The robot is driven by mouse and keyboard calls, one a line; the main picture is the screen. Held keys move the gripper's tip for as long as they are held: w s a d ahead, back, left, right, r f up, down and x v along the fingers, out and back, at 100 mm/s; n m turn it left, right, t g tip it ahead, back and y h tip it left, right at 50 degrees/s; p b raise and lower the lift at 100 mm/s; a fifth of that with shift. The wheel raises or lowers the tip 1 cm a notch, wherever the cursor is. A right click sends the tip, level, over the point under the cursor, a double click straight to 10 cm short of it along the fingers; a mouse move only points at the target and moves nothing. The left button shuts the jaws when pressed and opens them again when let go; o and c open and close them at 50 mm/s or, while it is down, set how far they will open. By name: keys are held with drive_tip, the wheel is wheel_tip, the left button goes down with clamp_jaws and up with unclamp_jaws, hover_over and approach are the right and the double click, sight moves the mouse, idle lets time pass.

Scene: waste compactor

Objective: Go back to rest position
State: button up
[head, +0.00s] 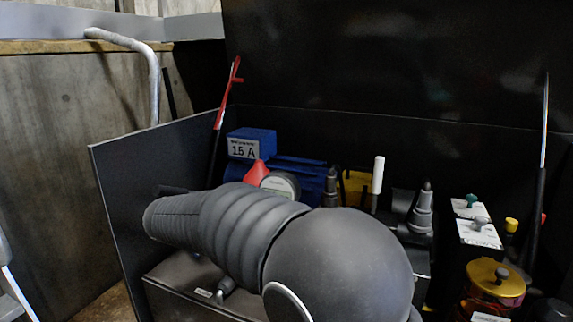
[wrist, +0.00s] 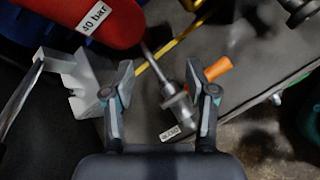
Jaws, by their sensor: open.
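My gripper (wrist: 160,85) is in the lower middle of the wrist view, its two fingers apart with nothing held between them. Beyond the fingers are a grey metal fitting (wrist: 178,103) and an orange handle (wrist: 218,68); I cannot tell how far they are from the fingertips. In the head view my grey arm fills the centre and hides part of the machine. My gripper cannot be made out there.
A dark open box (head: 120,165) holds a blue block marked 15 A (head: 252,143), a white-tipped lever (head: 378,175) and a brass-coloured cap (head: 495,277). A red cylinder marked 40 bar (wrist: 75,15) lies at the wrist view's upper left. A bent pipe (head: 152,75) stands left.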

drive_tip(key=s+d+r+m+g+y+p, duration=0.1)
drive_tip(key=s+d+r+m, duration=0.1)
drive_tip(key=s+d+m, duration=0.35)
drive_tip(key=s+d+r+m+g+p, duration=0.1)
drive_tip(key=s+d+r+m, duration=0.15)
drive_tip(key=d, duration=0.55)
drive_tip(key=s+d+r+m+g+y+p, duration=0.1)
drive_tip(key=s+d+r+m, duration=0.2)
drive_tip(key=d, duration=0.4)
drive_tip(key=s+d+m+y+p, duration=0.1)
drive_tip(key=s+d+m, duration=0.1)
drive_tip(key=s+m, duration=0.2)
drive_tip(key=s+d+f+m+y, duration=0.1)
drive_tip(key=s+d+m, duration=0.2)
drive_tip(key=s, duration=0.6)
drive_tip(key=s+d+f+m+y+p, duration=0.1)
drive_tip(key=s+d+m, duration=0.1)
drive_tip(key=s+m, duration=0.3)
drive_tip(key=shift+s+d+f+y+p, duration=0.25)
drive_tip(key=shift+s+y+p, duration=0.15)
drive_tip(key=shift+s, duration=0.25)
